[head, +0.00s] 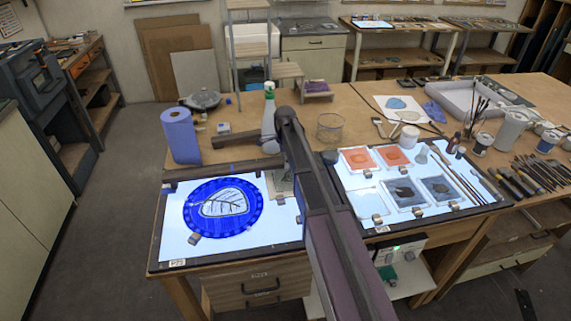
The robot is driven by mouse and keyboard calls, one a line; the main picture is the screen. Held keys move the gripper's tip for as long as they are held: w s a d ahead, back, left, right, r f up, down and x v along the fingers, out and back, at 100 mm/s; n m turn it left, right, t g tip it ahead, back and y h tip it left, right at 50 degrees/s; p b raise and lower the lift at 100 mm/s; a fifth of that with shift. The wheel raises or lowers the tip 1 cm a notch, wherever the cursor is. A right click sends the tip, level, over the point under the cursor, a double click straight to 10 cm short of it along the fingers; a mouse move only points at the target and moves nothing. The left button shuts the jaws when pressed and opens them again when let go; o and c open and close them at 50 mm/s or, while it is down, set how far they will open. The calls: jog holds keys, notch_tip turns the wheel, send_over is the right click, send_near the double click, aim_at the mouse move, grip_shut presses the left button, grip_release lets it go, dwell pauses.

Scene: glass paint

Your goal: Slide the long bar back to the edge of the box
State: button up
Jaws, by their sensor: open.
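A long dark bar (205,172) lies along the back edge of the left light box (165,251), behind the blue round panel. My arm rises from the bottom of the view and crosses between the two lit boxes.
A blue paper roll (181,136) stands behind the left box, and a spray bottle (268,112) stands near my arm. The right light box (345,195) holds orange and grey glass panes, small weights and brushes. Pots and tools crowd the table's right side.

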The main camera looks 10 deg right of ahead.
jog(key=shift+f, duration=0.15)
grip_shut()
jog(key=shift+w, duration=3.7)
grip_release()
jog(key=shift+w, duration=0.1)
jog(key=shift+s, duration=0.25)
